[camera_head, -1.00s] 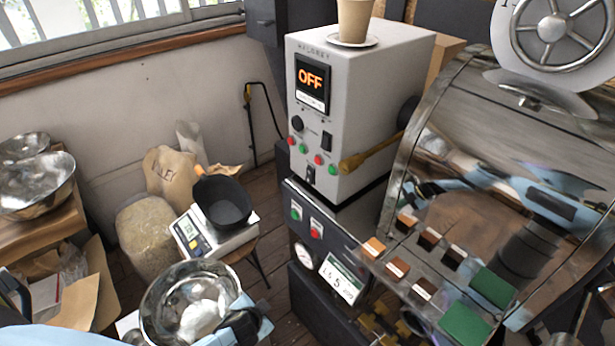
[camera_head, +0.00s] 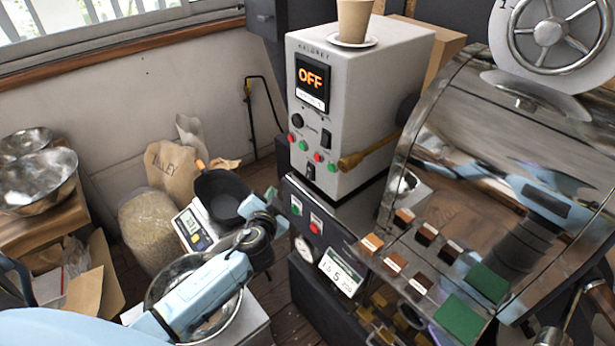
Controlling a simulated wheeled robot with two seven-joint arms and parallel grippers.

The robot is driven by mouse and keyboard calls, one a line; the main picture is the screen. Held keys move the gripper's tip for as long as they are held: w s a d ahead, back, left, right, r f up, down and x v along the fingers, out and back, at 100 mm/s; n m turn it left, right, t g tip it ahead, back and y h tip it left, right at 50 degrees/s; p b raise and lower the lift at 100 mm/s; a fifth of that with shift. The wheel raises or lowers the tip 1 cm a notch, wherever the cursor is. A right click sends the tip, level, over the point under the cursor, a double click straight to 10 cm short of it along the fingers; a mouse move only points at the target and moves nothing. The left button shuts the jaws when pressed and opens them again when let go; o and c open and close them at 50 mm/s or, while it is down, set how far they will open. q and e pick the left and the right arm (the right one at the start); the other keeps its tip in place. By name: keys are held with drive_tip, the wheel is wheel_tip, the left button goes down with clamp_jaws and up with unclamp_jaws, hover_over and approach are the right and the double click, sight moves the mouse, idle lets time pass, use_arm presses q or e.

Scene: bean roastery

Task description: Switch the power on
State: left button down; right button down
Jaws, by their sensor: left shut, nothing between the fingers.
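The white control box (camera_head: 370,100) stands at the top centre, and its display (camera_head: 311,76) reads OFF in orange. On its front are a black knob (camera_head: 297,121), red and green buttons, a black rocker switch (camera_head: 326,138) and a lower black switch (camera_head: 310,172). I cannot tell which one is the power switch. My left gripper (camera_head: 273,197) is shut and empty, below and left of the lower switch, and appears apart from the box. Its fingertips are small and hard to make out. My right gripper is not in view.
A lower dark panel has a green button (camera_head: 296,207) and a red button (camera_head: 316,227). A wooden-handled lever (camera_head: 352,161) sticks out beside the box. A paper cup (camera_head: 354,20) stands on top. A black pan (camera_head: 222,195) rests on a scale (camera_head: 190,233). The roaster drum (camera_head: 470,150) fills the right.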

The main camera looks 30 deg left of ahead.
sight(309, 172)
use_arm(q)
drive_tip(key=shift+w+d+f+b, duration=0.2)
drive_tip(key=shift+w+d+b, duration=0.4)
drive_tip(key=shift+w, duration=0.75)
drive_tip(key=shift+w+d+f+b, duration=0.15)
drive_tip(key=shift+w+d+b, duration=0.45)
drive_tip(key=shift+w, duration=0.75)
drive_tip(key=shift+w+d+f+b, duration=0.2)
drive_tip(key=shift+w+d+b, duration=0.35)
drive_tip(key=shift+w, duration=0.8)
drive_tip(key=shift+w, duration=0.1)
drive_tip(key=shift+w+d+b, duration=0.1)
drive_tip(key=shift+w+b, duration=0.15)
drive_tip(key=shift+b, duration=0.15)
drive_tip(key=shift+w+d+f, duration=0.1)
drive_tip(key=shift+w+d, duration=0.05)
drive_tip(key=shift+w, duration=0.15)
drive_tip(key=shift+s, duration=0.1)
drive_tip(key=shift+s+a, duration=0.3)
drive_tip(key=shift+s, duration=0.3)
